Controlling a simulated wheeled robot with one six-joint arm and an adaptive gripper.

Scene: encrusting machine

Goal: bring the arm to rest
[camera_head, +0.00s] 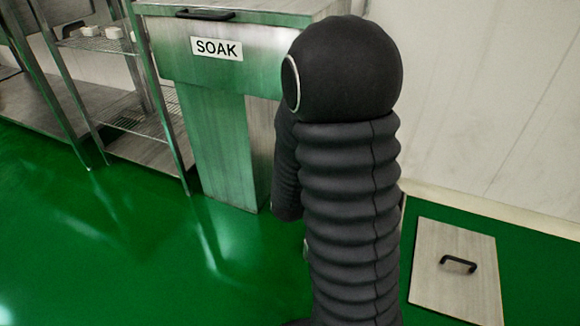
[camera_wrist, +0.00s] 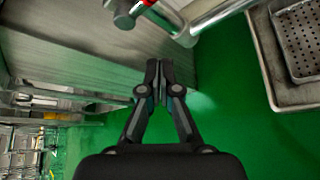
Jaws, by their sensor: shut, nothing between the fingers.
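My gripper (camera_wrist: 160,72) shows in the wrist view, pointing up the picture with its fingertips together and nothing between them. It hangs over the green floor beside a grey metal cabinet side (camera_wrist: 85,70). In the head view my dark ribbed arm stands upright right of centre, bent over at the top. The gripper is hidden behind the arm there.
A metal tank labelled SOAK (camera_head: 215,48) stands behind my arm. A wire shelf rack (camera_head: 110,45) is at the left. A panel with a black handle (camera_head: 455,290) lies on the floor at right. The wrist view shows a pipe (camera_wrist: 215,12) and a perforated tray (camera_wrist: 300,40).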

